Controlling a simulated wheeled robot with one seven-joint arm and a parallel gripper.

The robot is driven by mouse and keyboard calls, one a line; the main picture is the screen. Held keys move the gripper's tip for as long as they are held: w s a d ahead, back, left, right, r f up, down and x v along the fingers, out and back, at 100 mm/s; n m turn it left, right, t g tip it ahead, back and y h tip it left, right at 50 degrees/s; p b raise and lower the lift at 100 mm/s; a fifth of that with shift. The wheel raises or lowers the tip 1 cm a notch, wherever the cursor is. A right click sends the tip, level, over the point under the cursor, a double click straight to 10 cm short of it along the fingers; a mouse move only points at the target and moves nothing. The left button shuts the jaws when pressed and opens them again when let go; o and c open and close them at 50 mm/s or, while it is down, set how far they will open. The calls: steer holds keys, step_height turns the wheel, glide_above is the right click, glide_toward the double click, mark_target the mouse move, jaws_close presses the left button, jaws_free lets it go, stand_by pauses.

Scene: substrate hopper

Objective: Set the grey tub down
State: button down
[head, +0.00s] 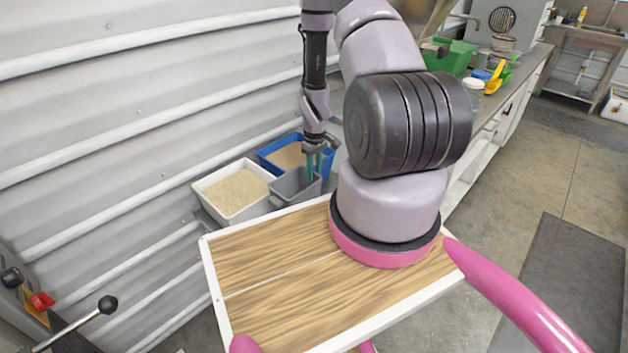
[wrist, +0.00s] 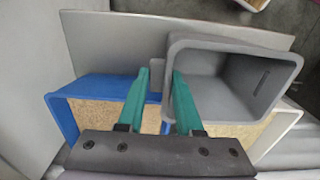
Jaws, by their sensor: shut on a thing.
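In the wrist view, my gripper (wrist: 160,85) has one finger on each side of a small grey piece at the tub's edge. The grey tub (wrist: 228,100) extends to the right of the fingers with its mouth facing the camera, and its visible inside looks empty. The wooden board hides its lower part in the head view, so I cannot tell whether its underside touches anything.
A white tub (head: 228,210) of pale grain stands left of the grey tub. A blue tub (head: 268,160) with tan grain stands behind it. A white-rimmed wooden board (head: 207,262) is in front. A counter with a green container (head: 452,56) runs along the right.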

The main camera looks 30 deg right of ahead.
steer(key=shift+f, duration=1.9)
steer(key=c, duration=0.6)
jaws_free()
